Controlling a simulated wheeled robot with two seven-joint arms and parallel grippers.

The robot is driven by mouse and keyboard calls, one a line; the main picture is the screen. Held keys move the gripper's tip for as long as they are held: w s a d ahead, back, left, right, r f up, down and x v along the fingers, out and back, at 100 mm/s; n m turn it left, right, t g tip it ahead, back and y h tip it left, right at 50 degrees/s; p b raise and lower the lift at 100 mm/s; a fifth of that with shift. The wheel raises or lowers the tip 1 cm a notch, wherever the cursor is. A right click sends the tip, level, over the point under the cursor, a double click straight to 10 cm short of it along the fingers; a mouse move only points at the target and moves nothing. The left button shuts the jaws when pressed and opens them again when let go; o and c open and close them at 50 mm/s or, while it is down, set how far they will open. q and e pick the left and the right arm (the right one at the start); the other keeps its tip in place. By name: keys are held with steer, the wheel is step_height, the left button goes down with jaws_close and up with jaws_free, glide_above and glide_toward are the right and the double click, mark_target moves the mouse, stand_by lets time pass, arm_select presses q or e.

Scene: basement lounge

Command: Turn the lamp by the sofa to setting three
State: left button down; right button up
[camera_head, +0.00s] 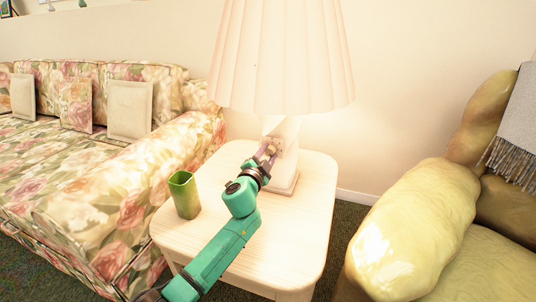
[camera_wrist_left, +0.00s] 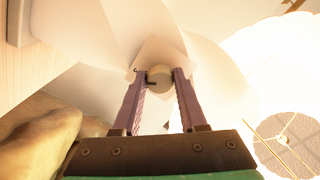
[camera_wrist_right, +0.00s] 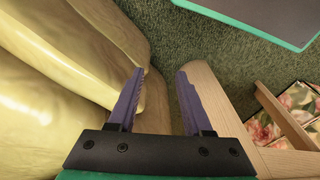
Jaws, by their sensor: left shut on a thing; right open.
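The lamp has a pleated cream shade (camera_head: 282,60) and a pale base (camera_head: 287,180) on a light wood side table (camera_head: 300,235) by the floral sofa. The lamp is lit. My left gripper (camera_head: 268,150) reaches over the table to the lamp's stem, under the shade. In the left wrist view its two purple fingers (camera_wrist_left: 159,80) are shut on a small round cream knob (camera_wrist_left: 160,76) on the lamp. The knob's setting cannot be read. My right gripper (camera_wrist_right: 158,85) is open and empty, low down beside the yellow armchair and a table leg; it does not show in the head view.
A green cup (camera_head: 184,195) stands on the table left of my left arm. The floral sofa (camera_head: 140,190) is at the left, the yellow armchair (camera_head: 425,225) at the right with a grey throw (camera_head: 515,130). A table leg (camera_wrist_right: 215,100) is close to my right gripper.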

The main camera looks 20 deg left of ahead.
arm_select(q)
steer(key=shift+c, duration=2.3)
jaws_free()
steer(key=shift+s, duration=0.1)
steer(key=shift+s, duration=0.3)
steer(key=s+p, duration=0.2)
steer(key=s, duration=1.1)
steer(key=shift+s+a, duration=0.4)
steer(key=shift+a, duration=0.05)
arm_select(e)
steer(key=f, duration=0.6)
steer(key=shift+d, duration=0.35)
